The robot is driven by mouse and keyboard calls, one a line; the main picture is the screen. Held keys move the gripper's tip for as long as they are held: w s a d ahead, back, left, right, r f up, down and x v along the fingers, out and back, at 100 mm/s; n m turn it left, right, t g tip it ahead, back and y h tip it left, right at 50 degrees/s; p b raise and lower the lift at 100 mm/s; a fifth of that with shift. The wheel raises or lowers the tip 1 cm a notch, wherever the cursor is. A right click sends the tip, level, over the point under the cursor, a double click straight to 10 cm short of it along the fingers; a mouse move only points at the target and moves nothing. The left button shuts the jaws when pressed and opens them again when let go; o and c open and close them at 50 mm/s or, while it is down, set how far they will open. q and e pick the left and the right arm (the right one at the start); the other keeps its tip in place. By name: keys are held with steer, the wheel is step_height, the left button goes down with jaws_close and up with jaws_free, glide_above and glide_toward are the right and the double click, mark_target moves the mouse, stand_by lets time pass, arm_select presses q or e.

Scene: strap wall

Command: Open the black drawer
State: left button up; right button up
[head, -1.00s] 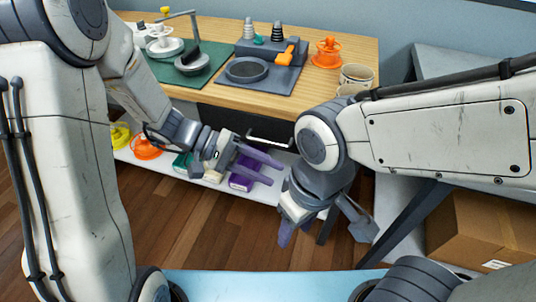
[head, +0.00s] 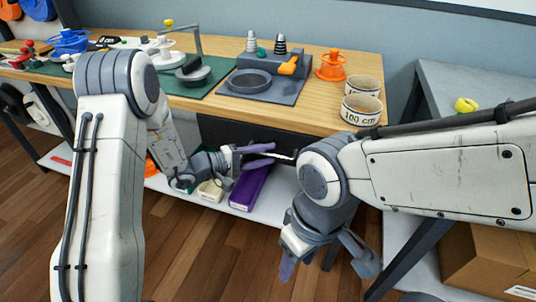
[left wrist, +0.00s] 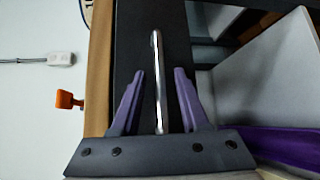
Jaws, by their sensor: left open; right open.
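The black drawer (head: 222,129) sits under the wooden tabletop; its front looks flush with the bench, and my arms partly hide it. In the left wrist view its dark front (left wrist: 124,50) fills the middle, with a slim silver bar handle (left wrist: 157,75). My left gripper (head: 273,154) is open at the drawer front. In the left wrist view its purple fingers (left wrist: 160,75) stand on either side of the handle, with a gap on both sides. My right gripper (head: 325,265) is open and empty, lower and nearer, pointing down to the right of the drawer.
A purple box (head: 248,190) lies on the white shelf below the drawer. Two cups (head: 361,108), an orange object (head: 331,66) and a grey station (head: 262,84) stand on the tabletop. A grey table (head: 430,85) and cardboard box (head: 490,265) are at right.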

arm_select(q)
steer(key=shift+w+d, duration=0.15)
steer(key=shift+d, duration=0.3)
jaws_close()
stand_by(1.1)
